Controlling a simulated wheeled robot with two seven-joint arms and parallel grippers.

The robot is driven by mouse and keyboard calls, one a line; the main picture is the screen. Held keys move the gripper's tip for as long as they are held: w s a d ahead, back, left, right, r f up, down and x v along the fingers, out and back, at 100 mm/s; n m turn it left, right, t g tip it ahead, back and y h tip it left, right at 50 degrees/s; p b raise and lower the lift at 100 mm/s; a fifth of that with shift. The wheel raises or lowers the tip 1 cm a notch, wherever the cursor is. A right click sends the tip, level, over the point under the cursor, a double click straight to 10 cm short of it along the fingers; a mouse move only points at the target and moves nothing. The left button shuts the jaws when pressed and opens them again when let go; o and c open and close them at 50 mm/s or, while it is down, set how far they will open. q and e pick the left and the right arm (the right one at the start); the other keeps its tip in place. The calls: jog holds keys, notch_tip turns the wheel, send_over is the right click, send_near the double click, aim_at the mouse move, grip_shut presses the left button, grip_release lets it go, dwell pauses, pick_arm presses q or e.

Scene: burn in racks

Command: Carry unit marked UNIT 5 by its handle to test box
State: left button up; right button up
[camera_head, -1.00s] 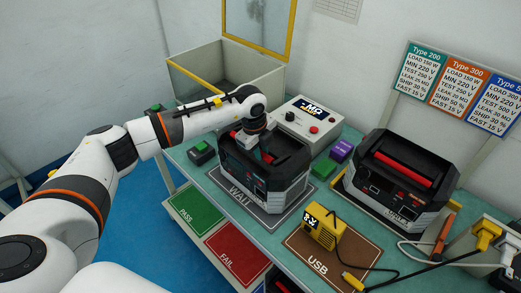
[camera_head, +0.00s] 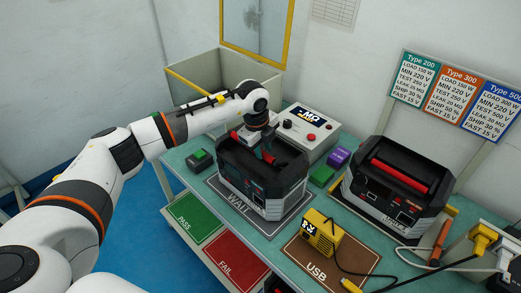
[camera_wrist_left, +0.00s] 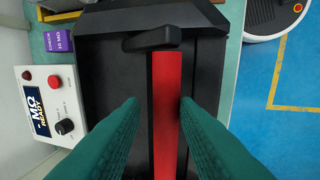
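A black and grey unit (camera_head: 238,173) stands on the WAIT mat (camera_head: 230,200). A second such unit (camera_head: 400,208) stands at the right. My left gripper (camera_head: 268,152) points down at the top of the unit on the WAIT mat. In the left wrist view its green fingers (camera_wrist_left: 160,105) are apart, one each side of the red handle (camera_wrist_left: 165,85), with a clear gap at the left finger and the right one close to it. The open test box (camera_head: 200,88) with a raised yellow-framed lid stands behind. My right gripper is out of view.
A white MΩ meter box (camera_head: 312,138) stands just behind the unit. Green (camera_head: 321,176) and purple (camera_head: 338,157) blocks lie between the units. A yellow device (camera_head: 321,232) with a cable sits on the USB mat (camera_head: 300,262). PASS (camera_head: 193,218) and FAIL (camera_head: 236,255) mats lie lower, in front.

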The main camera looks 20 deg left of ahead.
pick_arm(q)
jog(key=shift+o, duration=0.8)
jog(key=shift+w+d+r, duration=0.2)
jog(key=shift+w+r, duration=0.2)
jog(key=shift+w, duration=0.1)
jog(key=o, duration=0.4)
jog(key=shift+w+d+r+b, duration=0.25)
jog(key=shift+w+b, duration=0.1)
jog(key=shift+w, duration=0.3)
jog(key=o, duration=0.3)
jog(key=shift+w+d+b, duration=0.2)
jog(key=shift+w+b, duration=0.1)
jog(key=shift+w, duration=0.15)
jog(key=shift+o, duration=1.3)
jog(key=shift+w+d+r, duration=0.1)
jog(key=shift+w, duration=0.2)
jog(key=shift+c, duration=0.6)
jog(key=shift+o, duration=0.4)
jog(key=shift+w, duration=0.15)
jog(key=o, duration=0.4)
jog(key=shift+w, duration=0.1)
jog(key=shift+o, duration=0.2)
